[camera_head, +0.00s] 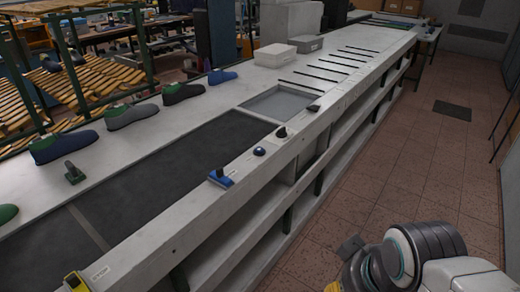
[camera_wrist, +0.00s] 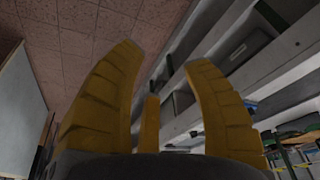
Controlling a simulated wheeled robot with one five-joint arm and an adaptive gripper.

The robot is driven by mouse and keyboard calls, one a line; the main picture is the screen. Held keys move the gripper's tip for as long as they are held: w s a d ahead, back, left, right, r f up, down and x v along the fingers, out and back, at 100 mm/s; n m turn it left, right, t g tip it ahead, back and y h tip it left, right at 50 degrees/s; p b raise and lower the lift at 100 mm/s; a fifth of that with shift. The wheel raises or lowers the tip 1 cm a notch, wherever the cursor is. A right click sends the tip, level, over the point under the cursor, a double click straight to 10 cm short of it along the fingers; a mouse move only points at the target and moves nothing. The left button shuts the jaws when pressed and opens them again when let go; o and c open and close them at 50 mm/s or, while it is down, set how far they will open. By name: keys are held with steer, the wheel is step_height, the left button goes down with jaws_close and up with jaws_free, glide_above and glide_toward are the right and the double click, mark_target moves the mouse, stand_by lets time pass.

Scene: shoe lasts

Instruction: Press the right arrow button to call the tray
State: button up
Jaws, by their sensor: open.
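Several small controls stand along the near edge of the long bench: a blue device with a dark knob (camera_head: 220,178), a dark round button (camera_head: 259,151), a black knob (camera_head: 281,132) and a small dark piece (camera_head: 313,108). A yellow device (camera_head: 75,282) sits at the lower left. Arrow marks are too small to read, so I cannot tell which one is the right arrow button. A grey, shallow tray-like panel (camera_head: 277,103) lies in the bench top. My gripper (camera_wrist: 163,58) is open and empty, its yellow fingers spread, low over the floor, apart from the bench.
The bench (camera_head: 200,215) has open shelves below. Shoe lasts, one of them blue (camera_head: 62,146), stand along its far side. Grey boxes (camera_head: 275,55) stand farther back. The tiled floor (camera_head: 400,150) right of the bench is clear except for a dark floor grate (camera_head: 453,107).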

steer(key=shift+c, duration=0.4)
jaws_close()
stand_by(1.1)
